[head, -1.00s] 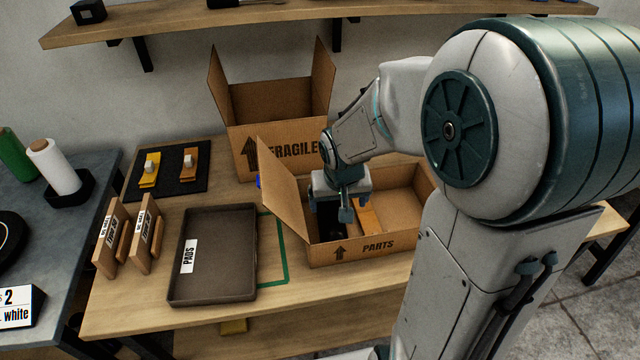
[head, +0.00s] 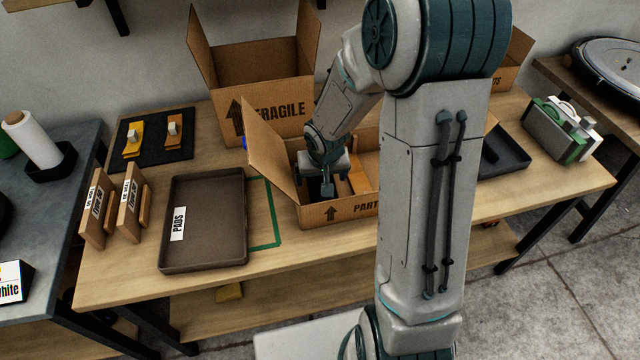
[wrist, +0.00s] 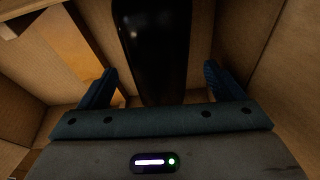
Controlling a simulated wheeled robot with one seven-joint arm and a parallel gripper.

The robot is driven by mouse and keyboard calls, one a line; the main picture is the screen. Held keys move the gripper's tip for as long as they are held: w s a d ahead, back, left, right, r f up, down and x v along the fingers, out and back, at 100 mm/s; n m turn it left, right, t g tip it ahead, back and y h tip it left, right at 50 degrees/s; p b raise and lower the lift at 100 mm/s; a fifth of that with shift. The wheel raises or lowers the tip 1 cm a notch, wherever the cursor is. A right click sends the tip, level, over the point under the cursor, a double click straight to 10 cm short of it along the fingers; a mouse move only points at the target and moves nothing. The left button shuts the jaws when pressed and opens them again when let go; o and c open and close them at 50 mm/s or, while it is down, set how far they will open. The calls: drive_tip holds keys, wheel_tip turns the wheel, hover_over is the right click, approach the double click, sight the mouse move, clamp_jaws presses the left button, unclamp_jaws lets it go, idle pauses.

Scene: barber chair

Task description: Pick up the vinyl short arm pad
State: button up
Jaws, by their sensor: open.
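A glossy black pad (wrist: 155,45), which looks like the vinyl short arm pad, lies inside the open PARTS box (head: 345,213). In the wrist view it runs up from between my fingers to the top edge. My gripper (head: 328,184) is down in this box, pointing downward, with its fingers open. In the wrist view my gripper (wrist: 160,85) has one finger on each side of the pad, with a gap visible on both sides. The pad's near end is hidden behind my gripper body. Whether the fingertips reach below its top is unclear.
An orange-brown strip (head: 358,180) lies in the box beside the pad; it also shows in the wrist view (wrist: 65,55). The box's raised left flap (head: 268,143) and walls stand close around my gripper. A PADS tray (head: 205,250) sits left, a FRAGILE box (head: 265,105) behind.

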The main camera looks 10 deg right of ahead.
sight(321, 178)
drive_tip(key=shift+b+x, duration=0.3)
drive_tip(key=shift+x, duration=1.65)
drive_tip(key=c, duration=1.2)
drive_tip(key=shift+r, duration=0.15)
